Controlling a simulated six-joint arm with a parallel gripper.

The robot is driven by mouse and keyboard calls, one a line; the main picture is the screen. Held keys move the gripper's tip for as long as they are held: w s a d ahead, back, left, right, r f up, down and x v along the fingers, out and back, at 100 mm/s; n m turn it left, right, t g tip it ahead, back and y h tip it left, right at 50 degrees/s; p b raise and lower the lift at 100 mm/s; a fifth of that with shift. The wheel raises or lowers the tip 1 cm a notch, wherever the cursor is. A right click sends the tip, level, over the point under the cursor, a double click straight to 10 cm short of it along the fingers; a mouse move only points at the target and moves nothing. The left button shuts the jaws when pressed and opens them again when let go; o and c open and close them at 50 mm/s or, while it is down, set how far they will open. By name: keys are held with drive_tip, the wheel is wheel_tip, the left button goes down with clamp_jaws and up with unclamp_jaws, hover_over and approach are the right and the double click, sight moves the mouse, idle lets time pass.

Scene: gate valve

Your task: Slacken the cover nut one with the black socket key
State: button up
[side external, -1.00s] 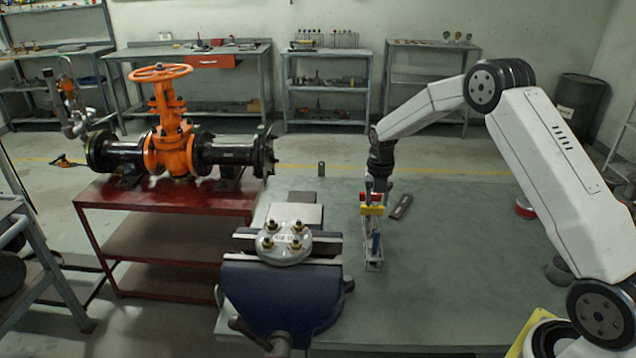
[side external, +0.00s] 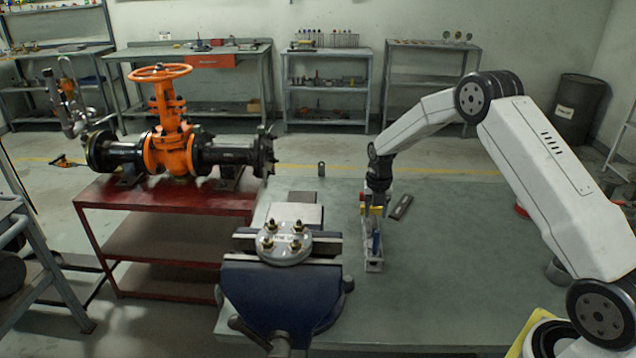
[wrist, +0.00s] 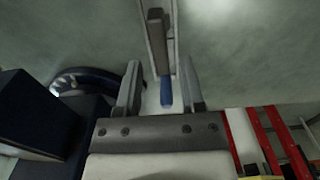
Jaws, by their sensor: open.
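A round grey cover (side external: 285,250) lies on top of the blue vise (side external: 280,295) with several brass-coloured nuts on studs; I cannot tell which is nut one. A narrow tool rack (side external: 374,266) stands on the bench right of the vise, with coloured handles in it. My gripper (side external: 374,208) points down at the rack's upper part, its fingers hard to make out there. In the wrist view my gripper (wrist: 161,80) is open, with a blue handle (wrist: 166,92) between the fingers and a dark tool (wrist: 156,30) beyond. I cannot tell which is the black socket key.
A dark slotted block (side external: 401,207) lies on the bench right of the rack. A small dark cylinder (side external: 321,169) stands at the back edge. The orange gate valve (side external: 168,140) stands on a red table at left. The bench right of the rack is mostly clear.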

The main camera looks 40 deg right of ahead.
sight(374, 221)
drive_tip(key=shift+f, duration=1.55)
clamp_jaws()
drive_tip(key=shift+r, duration=0.25)
idle(1.0)
drive_tip(key=shift+r, duration=2.7)
drive_tip(key=shift+r, duration=0.1)
